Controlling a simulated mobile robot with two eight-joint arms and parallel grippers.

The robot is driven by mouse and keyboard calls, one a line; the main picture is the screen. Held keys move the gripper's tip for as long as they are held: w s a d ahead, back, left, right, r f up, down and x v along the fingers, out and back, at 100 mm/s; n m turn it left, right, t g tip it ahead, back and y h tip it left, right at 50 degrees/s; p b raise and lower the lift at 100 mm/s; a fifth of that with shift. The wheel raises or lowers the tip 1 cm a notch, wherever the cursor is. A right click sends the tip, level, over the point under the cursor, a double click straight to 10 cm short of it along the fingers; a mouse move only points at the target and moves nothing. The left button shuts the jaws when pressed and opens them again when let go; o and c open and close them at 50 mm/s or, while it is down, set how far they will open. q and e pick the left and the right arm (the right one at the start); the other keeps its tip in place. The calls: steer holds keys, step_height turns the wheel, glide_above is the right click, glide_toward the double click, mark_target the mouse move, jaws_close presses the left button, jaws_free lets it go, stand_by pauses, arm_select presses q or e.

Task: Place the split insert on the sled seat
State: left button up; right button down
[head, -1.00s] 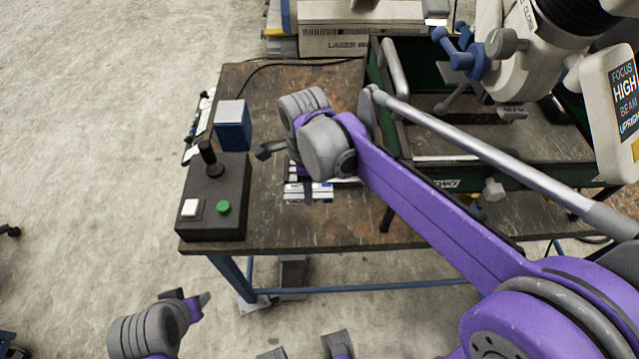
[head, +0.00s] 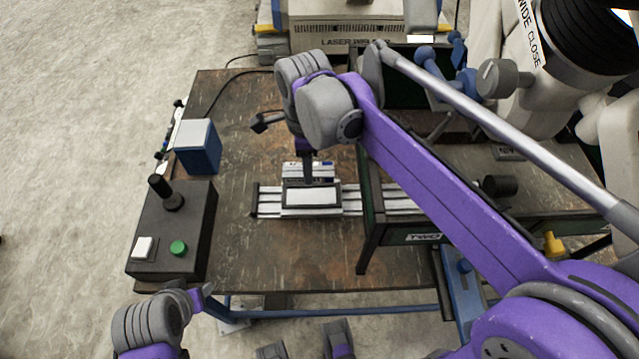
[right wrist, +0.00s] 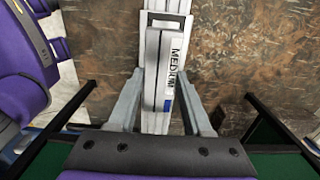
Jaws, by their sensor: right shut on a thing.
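The sled (head: 312,196), a pale plate in a dark frame, sits on the silver rail, just nearer than the insert. In the right wrist view, the sled's frame (right wrist: 166,17) shows beyond the insert. Whether they touch is unclear.
The silver rail (head: 387,208) runs under a green frame (head: 452,236) marked TWO. A joystick box (head: 176,232) and a blue block (head: 197,147) stand at the left of the table. The microscope (head: 560,55) overhangs the right side. Bare tabletop lies in front of the rail.

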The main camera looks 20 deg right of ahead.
mark_target(312, 197)
steer(key=shift+w+d, duration=0.3)
step_height(312, 197, down, 10)
steer(key=shift+r+b, duration=0.15)
steer(key=shift+b, duration=0.45)
steer(key=shift+c, duration=1.6)
jaws_free()
steer(key=shift+r, duration=0.1)
step_height(312, 197, up, 12)
steer(key=shift+f+p, duration=0.1)
steer(key=shift+p, duration=0.6)
